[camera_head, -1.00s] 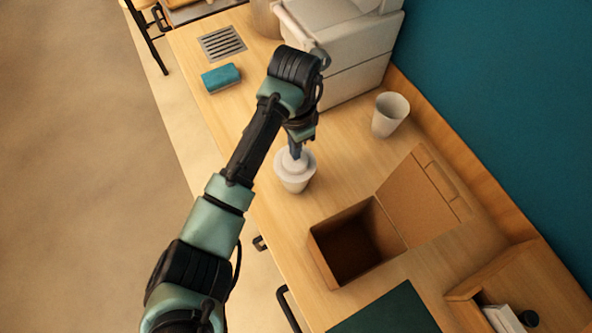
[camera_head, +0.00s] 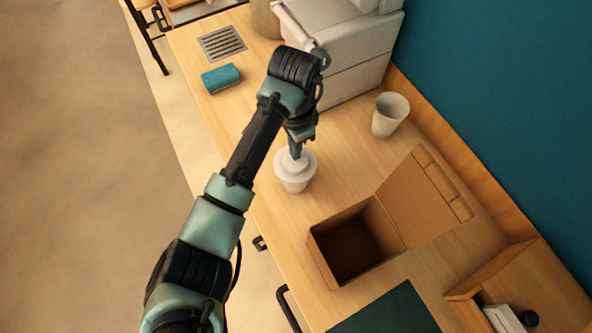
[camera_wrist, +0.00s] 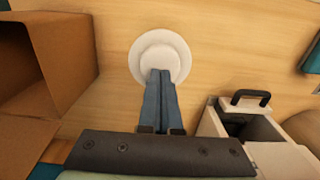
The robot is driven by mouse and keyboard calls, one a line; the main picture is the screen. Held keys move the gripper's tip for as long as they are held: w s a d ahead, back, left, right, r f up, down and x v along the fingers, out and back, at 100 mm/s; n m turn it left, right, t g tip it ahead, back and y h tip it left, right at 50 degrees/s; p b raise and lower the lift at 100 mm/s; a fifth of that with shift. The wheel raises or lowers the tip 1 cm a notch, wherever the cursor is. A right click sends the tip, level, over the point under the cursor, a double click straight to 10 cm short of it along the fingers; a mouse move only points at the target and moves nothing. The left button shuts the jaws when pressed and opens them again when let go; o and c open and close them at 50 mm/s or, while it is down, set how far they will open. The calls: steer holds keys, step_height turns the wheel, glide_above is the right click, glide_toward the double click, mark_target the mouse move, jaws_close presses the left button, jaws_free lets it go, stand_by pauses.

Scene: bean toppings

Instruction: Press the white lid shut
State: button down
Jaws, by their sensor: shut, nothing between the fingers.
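The white lid (camera_head: 296,164) sits on a white cup (camera_head: 294,183) that stands upright on the wooden counter. In the wrist view the lid (camera_wrist: 160,52) shows from above as a round disc with a raised middle. My gripper (camera_head: 296,152) is shut and empty, pointing down onto the lid's top. In the wrist view my gripper's fingertips (camera_wrist: 160,74) lie together over the lid's raised middle and appear to touch it. They hide part of the lid. I cannot tell whether the lid's rim is fully seated on the cup.
An open cardboard box (camera_head: 350,245) stands to the right, its flap raised. An empty white cup (camera_head: 390,114) stands behind. A white machine (camera_head: 345,50) is at the back. A blue sponge (camera_head: 221,77) and a drain grate (camera_head: 222,43) lie at the far left. Bare counter surrounds the lidded cup.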

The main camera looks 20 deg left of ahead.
steer(key=shift+f+b, duration=0.5)
steer(key=shift+f, duration=0.35)
stand_by(0.4)
step_height(320, 180, up, 5)
steer(key=p, duration=0.5)
steer(key=shift+f, duration=0.15)
